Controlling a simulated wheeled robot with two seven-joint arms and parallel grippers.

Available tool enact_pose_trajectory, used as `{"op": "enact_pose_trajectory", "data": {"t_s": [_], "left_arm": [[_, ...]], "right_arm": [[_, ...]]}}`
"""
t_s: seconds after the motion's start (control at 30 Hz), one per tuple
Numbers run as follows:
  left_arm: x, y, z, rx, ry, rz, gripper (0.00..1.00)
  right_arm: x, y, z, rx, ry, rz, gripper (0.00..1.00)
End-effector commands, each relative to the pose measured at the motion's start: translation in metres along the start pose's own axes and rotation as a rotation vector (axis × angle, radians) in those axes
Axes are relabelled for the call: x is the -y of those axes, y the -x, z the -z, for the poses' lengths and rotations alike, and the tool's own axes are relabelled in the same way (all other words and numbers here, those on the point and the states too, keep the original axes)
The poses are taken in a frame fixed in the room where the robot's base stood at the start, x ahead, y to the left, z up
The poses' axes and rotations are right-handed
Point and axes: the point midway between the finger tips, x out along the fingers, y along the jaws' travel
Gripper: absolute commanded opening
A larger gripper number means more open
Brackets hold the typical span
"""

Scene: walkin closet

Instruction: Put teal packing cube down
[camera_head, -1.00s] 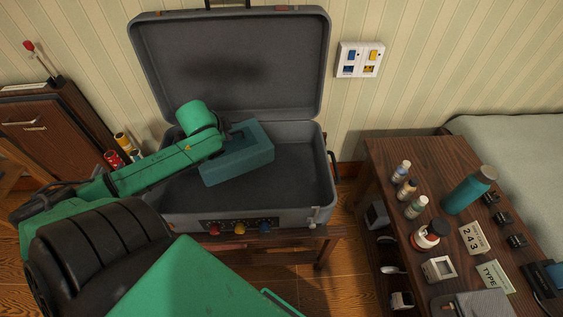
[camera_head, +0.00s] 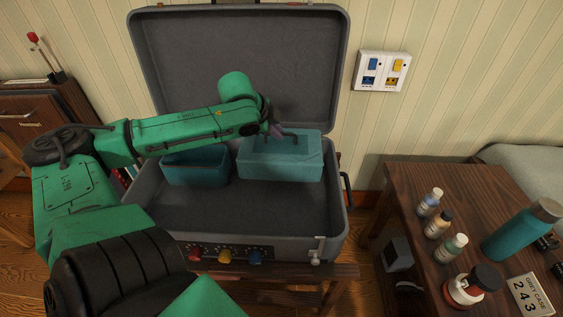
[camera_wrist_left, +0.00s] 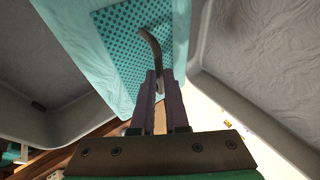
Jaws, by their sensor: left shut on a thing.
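The teal packing cube (camera_head: 285,165) is at the back right inside the open grey suitcase (camera_head: 262,216), roughly square to its back wall. My left gripper (camera_head: 277,131) is above it, shut on its dark strap handle. In the left wrist view the fingers (camera_wrist_left: 158,88) pinch the handle, and the cube's perforated teal top (camera_wrist_left: 130,40) lies beyond them. Whether the cube's underside touches the suitcase floor is not clear. My right gripper is not in view.
A darker teal box (camera_head: 195,170) stands in the suitcase left of the cube, partly behind my left arm. The suitcase's front floor is clear. The raised lid (camera_head: 245,70) stands behind. A wooden table (camera_head: 405,195) with bottles is at the right.

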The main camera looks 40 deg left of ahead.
Motion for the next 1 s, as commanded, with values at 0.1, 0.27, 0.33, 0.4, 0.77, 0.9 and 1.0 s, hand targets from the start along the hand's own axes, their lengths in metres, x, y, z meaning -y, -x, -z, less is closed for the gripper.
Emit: {"op": "enact_pose_trajectory", "data": {"t_s": [0.1,0.27,0.33,0.4,0.77,0.9,1.0], "left_arm": [[-0.004,-0.007,-0.003,0.000,0.000,0.002,0.00],[-0.023,-0.036,-0.013,0.003,-0.001,0.001,0.00],[-0.029,-0.044,-0.016,0.002,-0.001,0.001,0.00],[-0.031,-0.049,-0.018,0.002,-0.001,0.003,0.00],[-0.048,-0.075,-0.027,0.000,0.000,0.004,0.00],[-0.049,-0.076,-0.027,-0.001,0.000,0.004,0.00],[-0.049,-0.077,-0.028,-0.001,0.000,0.004,0.00]], "right_arm": [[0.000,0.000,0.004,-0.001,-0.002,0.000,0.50],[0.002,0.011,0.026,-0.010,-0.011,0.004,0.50],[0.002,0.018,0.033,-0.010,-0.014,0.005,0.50],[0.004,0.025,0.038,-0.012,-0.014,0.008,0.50],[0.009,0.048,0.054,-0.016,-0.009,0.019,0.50],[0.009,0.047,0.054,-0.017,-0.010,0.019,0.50],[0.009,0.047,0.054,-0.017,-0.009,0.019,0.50]]}}
